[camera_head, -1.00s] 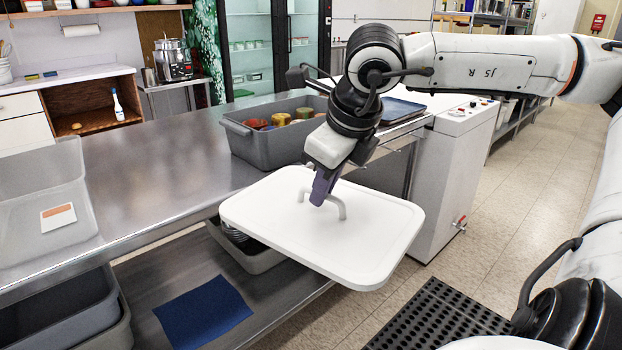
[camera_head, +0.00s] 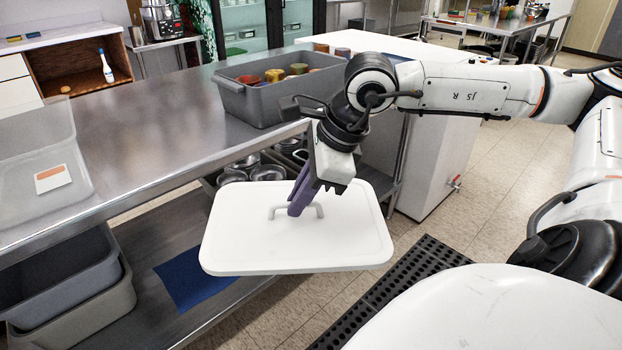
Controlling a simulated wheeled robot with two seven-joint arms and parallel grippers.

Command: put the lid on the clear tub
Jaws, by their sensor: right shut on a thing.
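The white rectangular lid (camera_head: 345,225) hangs in the air in front of the steel counter, roughly level. My right gripper (camera_head: 297,207) is shut on the handle in the lid's middle. The clear tub (camera_head: 40,140) stands on the counter at the far left, partly cut off by the picture's edge. It is see-through and a small white card with an orange band (camera_head: 52,178) shows at its near wall. The lid is to the right of the tub and well apart from it. My left gripper is out of view.
A grey bin with colourful cups (camera_head: 262,98) stands on the steel counter (camera_head: 160,120). Grey bins (camera_head: 70,295), a blue cloth (camera_head: 190,280) and metal bowls (camera_head: 230,176) are below it. A black perforated mat (camera_head: 400,285) lies on the floor. The counter's middle is clear.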

